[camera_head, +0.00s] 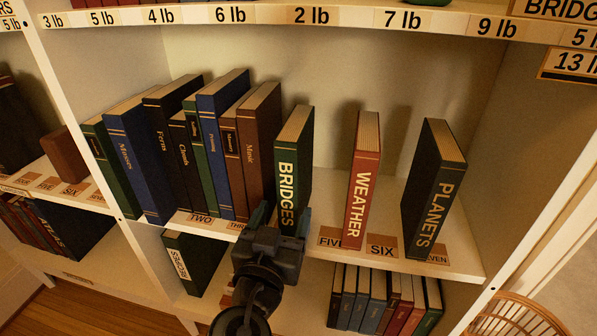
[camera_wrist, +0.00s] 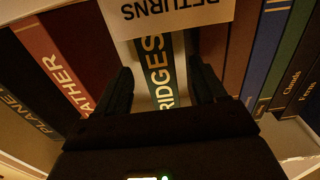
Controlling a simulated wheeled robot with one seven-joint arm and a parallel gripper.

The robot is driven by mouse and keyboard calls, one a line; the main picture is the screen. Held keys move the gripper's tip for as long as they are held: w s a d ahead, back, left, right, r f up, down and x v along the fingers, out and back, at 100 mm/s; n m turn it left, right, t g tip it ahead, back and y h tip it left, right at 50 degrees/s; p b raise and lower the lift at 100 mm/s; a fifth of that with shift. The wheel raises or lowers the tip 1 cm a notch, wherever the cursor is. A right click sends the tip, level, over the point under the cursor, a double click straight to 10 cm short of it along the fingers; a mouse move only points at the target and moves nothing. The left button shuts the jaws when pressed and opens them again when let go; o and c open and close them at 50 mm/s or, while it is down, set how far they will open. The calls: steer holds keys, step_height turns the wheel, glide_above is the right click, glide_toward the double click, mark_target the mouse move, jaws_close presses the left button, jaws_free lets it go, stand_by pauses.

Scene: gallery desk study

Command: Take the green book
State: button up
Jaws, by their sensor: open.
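The green book lettered BRIDGES (camera_head: 293,160) stands upright on the middle shelf, spine outward, between a brown book and a gap. My gripper (camera_head: 282,222) is in front of its lower spine, with jaws open and empty. In the wrist view, which is turned upside down, the spine (camera_wrist: 157,70) shows between my two fingers, with a pale gap on its left. The frames do not show clearly whether the fingers reach past the spine. My gripper hides the spine's lower end in the head view.
To the right stand the red WEATHER book (camera_head: 364,180) and dark PLANETS book (camera_head: 433,190), each apart. A brown book (camera_head: 260,145) stands close on the left, beside several others. A RETURNS label (camera_wrist: 170,14) shows in the wrist view. The shelf above holds weight labels.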

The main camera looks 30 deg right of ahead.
steer(key=x, duration=0.7)
steer(key=shift+w+d, duration=0.2)
steer(key=shift+d, duration=0.1)
jaws_close()
stand_by(0.4)
steer(key=shift+r, duration=0.15)
